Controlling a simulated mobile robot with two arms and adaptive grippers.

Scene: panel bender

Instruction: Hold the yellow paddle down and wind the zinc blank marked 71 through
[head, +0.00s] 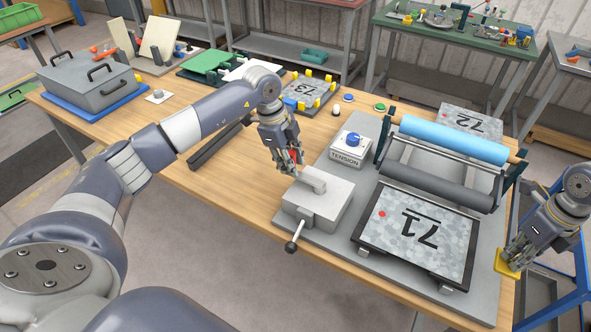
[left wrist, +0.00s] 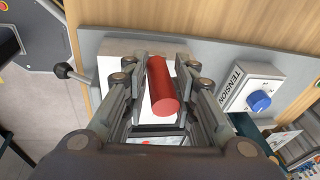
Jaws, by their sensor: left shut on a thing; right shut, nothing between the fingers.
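The zinc blank marked 71 (head: 415,235) lies flat on a black-edged feed tray in front of the rollers, a blue one (head: 452,140) and a dark grey one (head: 435,187). The yellow paddle (head: 508,264) is at the bench's right edge. My right gripper (head: 512,252) is shut and empty, its tips at the paddle; whether they press it cannot be told. My left gripper (head: 292,168) is shut on a red cylinder (left wrist: 163,88) above a light grey housing (head: 318,203). In the left wrist view the cylinder lies between the fingers; what it joins is hidden.
A black-knobbed lever (head: 292,246) sticks out of the housing's front. A TENSION box (head: 350,149) with a blue knob stands behind it. Blanks marked 72 (head: 470,122) and 73 (head: 308,90) lie farther back. Bare wood (head: 240,172) is free left of the grey plate.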

